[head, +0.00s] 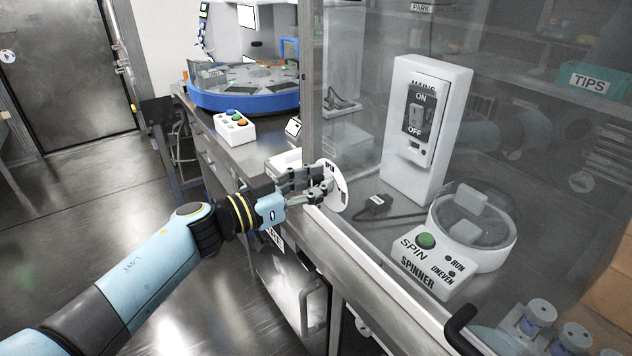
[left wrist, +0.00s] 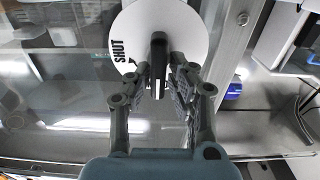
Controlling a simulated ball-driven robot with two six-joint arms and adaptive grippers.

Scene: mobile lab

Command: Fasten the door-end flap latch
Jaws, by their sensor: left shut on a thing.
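The latch is a white disc (head: 339,203) at the near left edge of the clear flap (head: 365,135). In the left wrist view the disc (left wrist: 187,22) carries the word SHUT and a small black mark on its left side. A dark bar-shaped handle (left wrist: 158,48) stands out from its middle, upright in that view. My left gripper (head: 326,186) is shut on this handle, with the fingers on both sides of it in the wrist view (left wrist: 160,80). The fingers hide part of the disc in the head view. My right gripper is not in view.
Behind the clear panel stand a MAINS switch box (head: 430,130) and a spinner (head: 470,230). A black handle (head: 461,328) is at the lower right. A button box (head: 234,126) and a blue-rimmed carousel (head: 243,92) stand on the bench beyond. Open floor lies left.

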